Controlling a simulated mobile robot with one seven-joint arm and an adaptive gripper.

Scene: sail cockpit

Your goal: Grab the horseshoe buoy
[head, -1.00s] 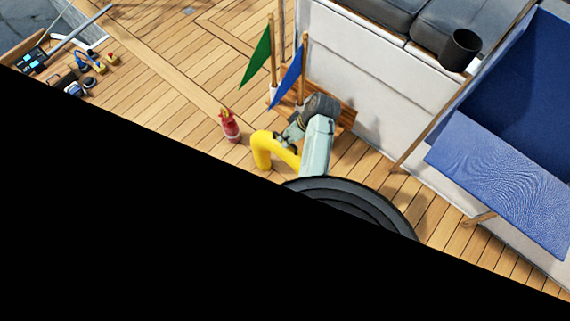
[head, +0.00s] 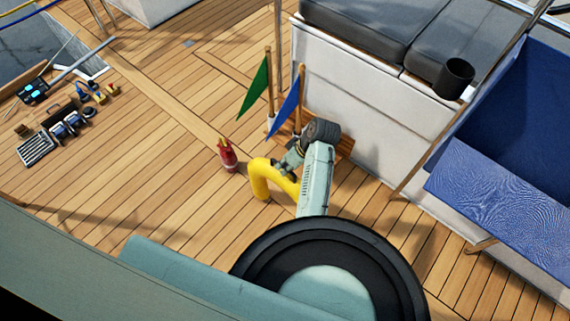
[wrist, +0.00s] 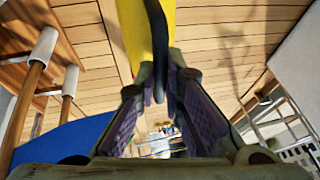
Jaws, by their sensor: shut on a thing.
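The yellow horseshoe buoy (head: 262,178) is in the middle of the head view, its curved end to the left of my gripper (head: 287,165). In the wrist view the buoy (wrist: 131,30) runs down from the top edge as a yellow band, with a dark strap (wrist: 157,45) along it. My gripper (wrist: 160,92) is shut on the buoy, its two fingers on either side of the strap and the yellow edge. Part of the buoy is hidden behind my arm in the head view.
A green flag (head: 255,88) and a blue flag (head: 286,104) stand on a wooden holder (head: 346,147) beside my gripper. A red container (head: 228,156) stands left of the buoy. Tools lie far left; the deck between is clear.

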